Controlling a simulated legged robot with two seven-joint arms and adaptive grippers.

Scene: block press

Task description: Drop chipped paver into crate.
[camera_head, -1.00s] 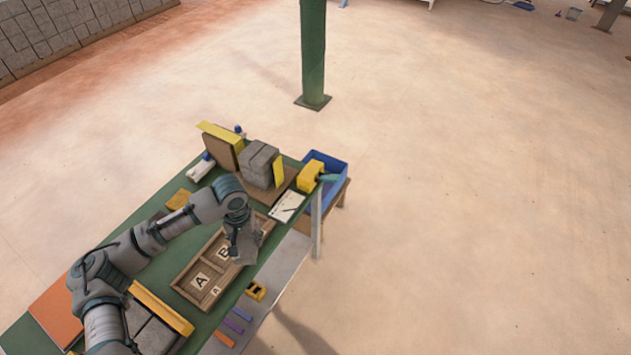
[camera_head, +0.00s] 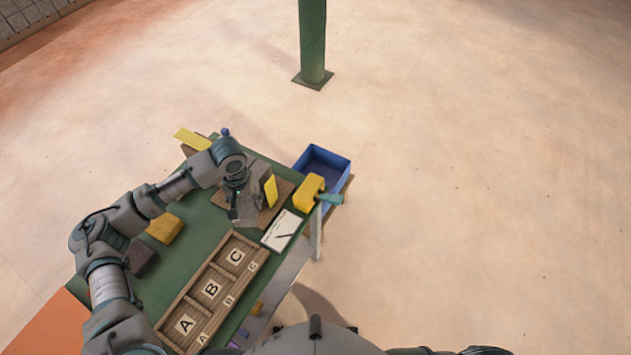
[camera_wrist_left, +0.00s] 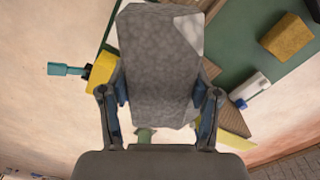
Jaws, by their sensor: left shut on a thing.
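My left gripper (camera_head: 237,203) is shut on a grey paver (camera_wrist_left: 160,70), holding it between both fingers in the left wrist view. One corner of the paver shows a paler, broken-looking patch. In the head view the held paver (camera_head: 247,209) is partly hidden by the gripper, in front of other grey blocks (camera_head: 259,177). An open blue crate (camera_head: 343,178) stands beyond the table's right end, to the right of the gripper. Its visible inside looks empty. My right gripper is not in view.
A wooden tray (camera_head: 207,268) marked A, B and C lies along the near table edge. A yellow block (camera_head: 164,228) and a dark block (camera_head: 141,258) sit left.

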